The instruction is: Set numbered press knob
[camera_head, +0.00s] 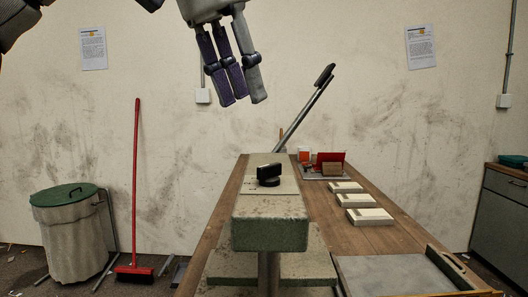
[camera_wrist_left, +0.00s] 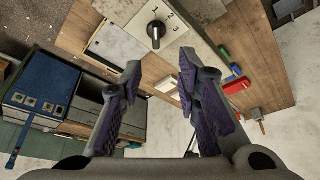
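The black press knob (camera_head: 268,174) sits on a plate on top of the grey-green press (camera_head: 270,232). In the left wrist view the knob (camera_wrist_left: 156,34) stands at the middle of a pale plate with the numbers 1, 2 and 3 around it; its bar runs roughly up and down in that picture. My left gripper (camera_head: 239,101) hangs high above and behind the press in the head view, apart from the knob. In the wrist view the left gripper (camera_wrist_left: 158,68) has its purple-padded fingers spread with nothing between them. My right gripper shows in neither view.
A long lever (camera_head: 306,110) slants up behind the press. Several pale blocks (camera_head: 360,214) and a red holder (camera_head: 330,158) lie on the wooden bench right of the press. A grey-lined tray (camera_head: 395,276) is at front right. A bin (camera_head: 75,235) and broom (camera_head: 136,190) stand left.

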